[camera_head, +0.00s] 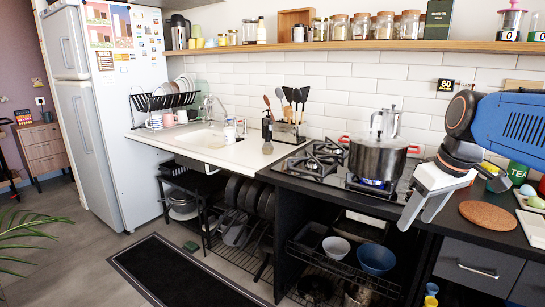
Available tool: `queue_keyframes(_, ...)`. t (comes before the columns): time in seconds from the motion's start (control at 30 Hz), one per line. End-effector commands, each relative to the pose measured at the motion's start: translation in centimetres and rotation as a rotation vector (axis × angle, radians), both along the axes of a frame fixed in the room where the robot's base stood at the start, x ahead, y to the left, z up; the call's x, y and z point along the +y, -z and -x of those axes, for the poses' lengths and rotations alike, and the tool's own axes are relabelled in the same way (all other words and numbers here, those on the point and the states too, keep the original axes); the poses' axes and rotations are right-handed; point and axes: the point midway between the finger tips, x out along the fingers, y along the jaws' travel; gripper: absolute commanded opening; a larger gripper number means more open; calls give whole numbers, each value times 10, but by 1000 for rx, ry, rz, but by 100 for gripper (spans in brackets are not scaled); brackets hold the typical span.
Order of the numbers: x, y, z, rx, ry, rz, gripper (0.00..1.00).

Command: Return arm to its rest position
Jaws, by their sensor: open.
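My gripper (424,207) is white with two fingers pointing down and left. It is open, with nothing seen between its fingers. It hangs in front of the counter's front edge, to the right of the gas hob (313,166). My blue and grey arm comes in from the right edge of the picture. A steel pot (378,158) with red handle grips stands on the hob's right burner, and a blue flame shows under it. The gripper appears apart from the pot.
A cork mat (487,215) lies on the counter to the right of my gripper. Utensils (288,105) stand behind the hob. A shelf (370,45) with jars runs along the wall. Open racks with bowls (376,259) sit below the counter. The floor (90,240) at left is mostly clear.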

Motion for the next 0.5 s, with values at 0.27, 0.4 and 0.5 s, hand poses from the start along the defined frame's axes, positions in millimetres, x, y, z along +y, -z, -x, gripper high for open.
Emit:
queue_keyframes(0.27,30,66,78,-47,162,-3,50)
queue_keyframes(0.4,38,100,111,-75,235,-13,50)
queue_keyframes(0.5,41,120,128,-92,276,-21,50)
